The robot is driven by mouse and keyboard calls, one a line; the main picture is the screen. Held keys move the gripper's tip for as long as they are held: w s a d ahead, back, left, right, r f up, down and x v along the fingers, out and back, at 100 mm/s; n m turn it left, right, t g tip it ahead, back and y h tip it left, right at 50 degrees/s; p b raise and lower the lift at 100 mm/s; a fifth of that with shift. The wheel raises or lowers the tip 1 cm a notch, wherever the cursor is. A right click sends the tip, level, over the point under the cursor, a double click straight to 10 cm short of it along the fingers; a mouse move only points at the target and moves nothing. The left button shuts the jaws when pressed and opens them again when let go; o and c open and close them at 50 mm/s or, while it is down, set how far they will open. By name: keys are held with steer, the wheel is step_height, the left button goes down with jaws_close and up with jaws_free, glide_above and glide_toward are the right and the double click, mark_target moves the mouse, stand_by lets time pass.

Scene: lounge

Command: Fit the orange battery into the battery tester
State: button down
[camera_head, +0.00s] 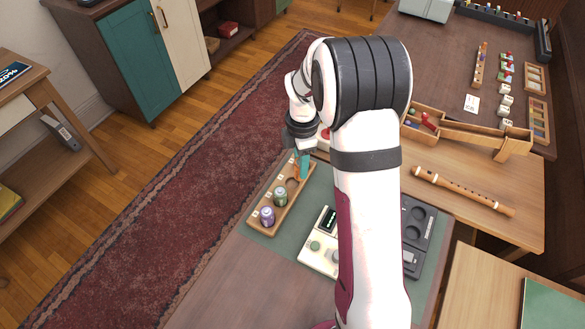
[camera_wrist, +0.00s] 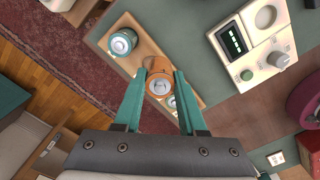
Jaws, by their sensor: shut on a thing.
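My gripper (camera_wrist: 160,77) has its two teal fingers shut on the orange battery (camera_wrist: 158,86), whose round end faces the wrist camera. In the head view my gripper (camera_head: 303,165) is over the far end of the wooden battery rack (camera_head: 262,229), and a sliver of orange shows by the fingers. Whether the battery is fully clear of the rack cannot be told.
A dark tray (camera_head: 425,220) with round recesses lies right of my arm. A wooden recorder (camera_head: 462,192) and a wooden box (camera_head: 428,112) are farther right. The green mat (camera_head: 263,250) has clear room between rack and tester.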

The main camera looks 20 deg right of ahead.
steer(key=s+d+r, duration=0.5)
steer(key=d, duration=0.2)
steer(key=s+d+f, duration=0.1)
steer(key=s+f, duration=0.2)
steer(key=s, duration=0.8)
steer(key=shift+s+d+f, duration=0.15)
steer(key=shift+f, duration=2.55)
steer(key=shift+f, duration=0.85)
steer(key=shift+c, duration=2)
jaws_free()
step_height(320, 180, up, 7)
steer(key=shift+r, duration=0.2)
